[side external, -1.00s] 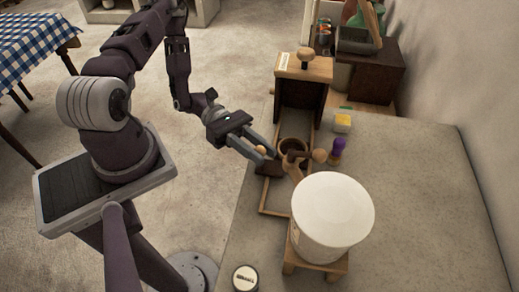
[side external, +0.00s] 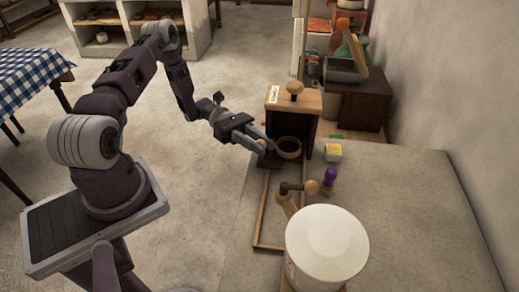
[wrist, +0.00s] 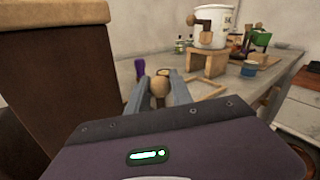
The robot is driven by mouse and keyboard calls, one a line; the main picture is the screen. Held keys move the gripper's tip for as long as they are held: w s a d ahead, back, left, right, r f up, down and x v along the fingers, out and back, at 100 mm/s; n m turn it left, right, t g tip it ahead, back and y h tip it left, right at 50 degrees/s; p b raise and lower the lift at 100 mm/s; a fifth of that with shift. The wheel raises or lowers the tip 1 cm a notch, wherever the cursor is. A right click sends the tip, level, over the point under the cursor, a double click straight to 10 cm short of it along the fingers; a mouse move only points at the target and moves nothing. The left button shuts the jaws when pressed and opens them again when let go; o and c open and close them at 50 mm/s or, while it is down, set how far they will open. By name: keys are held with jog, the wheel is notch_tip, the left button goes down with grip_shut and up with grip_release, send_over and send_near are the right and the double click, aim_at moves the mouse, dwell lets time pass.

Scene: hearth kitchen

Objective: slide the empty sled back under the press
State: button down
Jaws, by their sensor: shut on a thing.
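The press (side external: 293,102) is a wooden frame with a knob on top and a dark inside. The sled (side external: 265,160) is a dark board carrying a round wooden ring (side external: 289,147); the ring is at the press's front opening and looks empty. My gripper (side external: 266,147) is at the sled's left side, shut on its round wooden knob. In the wrist view, the knob (wrist: 160,86) sits between the two fingers. Wooden guide rails (side external: 262,215) run from the press toward the front. The fingers hide part of the sled.
A white bucket (side external: 327,245) with a wooden tap stands at the front of the counter (side external: 415,215). A purple-handled tool (side external: 330,178) and a small box with a yellow top (side external: 332,151) are right of the rails. A dark cabinet (side external: 355,98) stands behind.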

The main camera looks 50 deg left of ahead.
jog(key=shift+w+a, duration=0.2)
jog(key=c, duration=1.1)
grip_release()
jog(key=shift+c, duration=0.2)
jog(key=s+a, duration=0.1)
jog(key=a, duration=0.6)
jog(key=shift+s, duration=0.25)
